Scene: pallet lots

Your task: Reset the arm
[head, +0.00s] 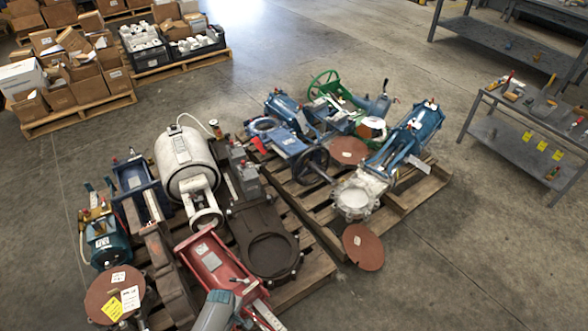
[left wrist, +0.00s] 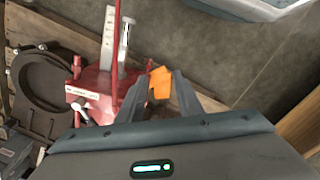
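My left gripper (left wrist: 160,88) shows in the left wrist view with its two dark fingers apart. A small orange piece (left wrist: 160,83) shows between the fingertips; I cannot tell whether it is held or lies beyond them. The fingers are over or beside a red valve actuator (left wrist: 97,95) with a white scale strip (left wrist: 108,38). In the head view the red actuator (head: 211,261) lies at the front of the near pallet. A grey arm part of mine (head: 216,312) shows at the bottom edge and hides some of it. My right gripper is in neither view.
Two wooden pallets (head: 317,272) carry several valves and actuators. Another pallet (head: 80,115) with cardboard boxes stands at the back left. A grey table (head: 540,121) with small tools and yellow tags is at the right. The concrete floor at front right is clear.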

